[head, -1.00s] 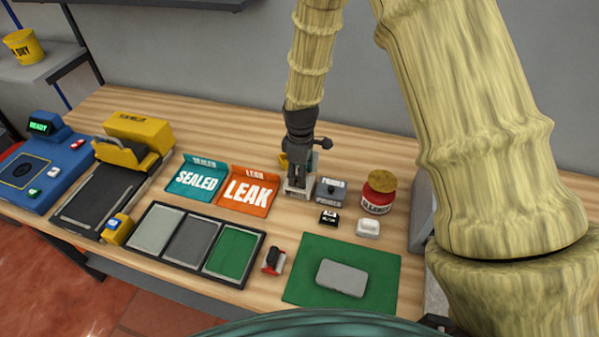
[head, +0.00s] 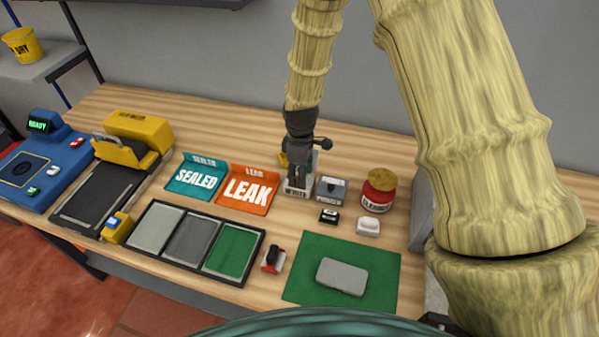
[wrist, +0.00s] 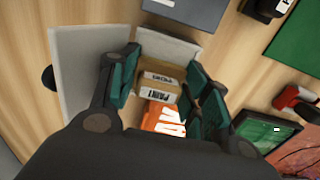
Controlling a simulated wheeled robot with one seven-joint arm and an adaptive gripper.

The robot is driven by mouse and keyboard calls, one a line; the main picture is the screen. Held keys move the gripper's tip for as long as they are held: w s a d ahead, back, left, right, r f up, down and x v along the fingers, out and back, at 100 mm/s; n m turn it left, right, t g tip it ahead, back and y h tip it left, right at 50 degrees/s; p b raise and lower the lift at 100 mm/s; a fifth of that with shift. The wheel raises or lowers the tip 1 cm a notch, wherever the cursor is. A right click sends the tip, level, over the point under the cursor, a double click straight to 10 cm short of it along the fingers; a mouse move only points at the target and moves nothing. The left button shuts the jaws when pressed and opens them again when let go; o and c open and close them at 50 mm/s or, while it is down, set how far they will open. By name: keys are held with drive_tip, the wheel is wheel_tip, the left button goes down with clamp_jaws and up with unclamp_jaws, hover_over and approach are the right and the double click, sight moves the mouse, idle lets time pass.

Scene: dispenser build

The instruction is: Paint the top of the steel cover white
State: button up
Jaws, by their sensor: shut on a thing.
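The steel cover (head: 342,276) is a grey rounded slab lying flat on a green mat (head: 300,290) at the front right, its top bare grey. My gripper (head: 298,180) is at a white holder (head: 296,192) lettered WHITE, well behind and left of the cover. In the wrist view my gripper (wrist: 163,88) has its two teal-padded fingers on either side of a tan block with a pale printed label (wrist: 158,85), which it is shut on. The label seems to read PAINT. The block's lower part is hidden, so I cannot tell whether it still touches the holder.
A grey primer holder (head: 332,190), a red cleaner jar (head: 378,192), a black bottle (head: 328,216) and a white block (head: 368,226) stand right of my gripper. A red-and-black tool (head: 273,259) lies beside the mat.

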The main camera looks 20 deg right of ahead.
idle(0.4)
drive_tip(key=shift+r+p, duration=2.7)
drive_tip(key=shift+r, duration=0.85)
drive_tip(key=shift+f, duration=0.15)
drive_tip(key=shift+s+d+f+b, duration=0.1)
drive_tip(key=shift+f+b, duration=0.5)
drive_tip(key=shift+f, duration=0.9)
drive_tip(key=shift+d+f+b, duration=0.1)
drive_tip(key=shift+f+b, duration=0.5)
drive_tip(key=shift+f, duration=0.85)
drive_tip(key=shift+f, duration=0.45)
drive_tip(key=o, duration=1)
drive_tip(key=shift+c, duration=0.2)
drive_tip(key=shift+a, duration=0.1)
